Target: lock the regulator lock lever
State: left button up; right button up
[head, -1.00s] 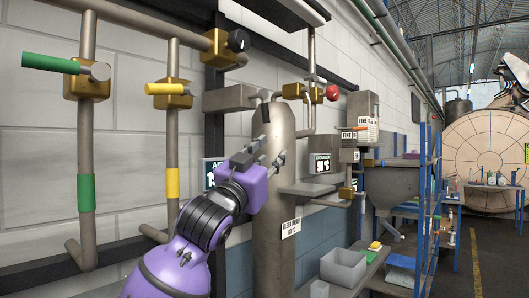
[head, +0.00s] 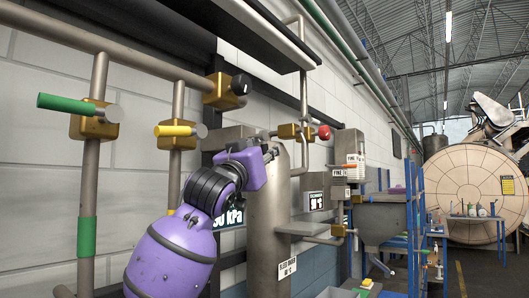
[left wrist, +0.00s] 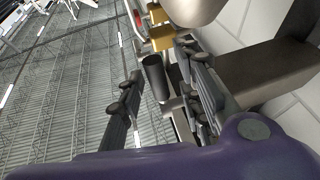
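My left gripper (head: 271,149) is raised beside the rounded top of the grey tank (head: 268,215), close to a grey box (head: 236,133) on the wall. In the left wrist view the two fingers (left wrist: 158,65) are apart. A dark cylindrical piece (left wrist: 155,78) shows between them, with clear space to the left finger; whether it touches the right finger I cannot tell. The grey box and its arm (left wrist: 265,75) lie to the right of the fingers. I cannot clearly make out the regulator lock lever; in the head view my gripper partly covers that spot. My right gripper is not in view.
A brass valve with a red knob (head: 323,132) is behind the tank. A brass valve with a black knob (head: 240,85) is above my gripper. Green-handled (head: 72,105) and yellow-handled (head: 178,130) pipe valves stand at left. A blue shelf (head: 413,220) is at right.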

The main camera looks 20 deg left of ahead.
pick_arm(q)
jog(key=shift+w+d+r, duration=0.1)
jog(key=shift+w+d, duration=0.05)
jog(key=shift+w, duration=0.1)
jog(key=shift+c, duration=0.4)
grip_shut()
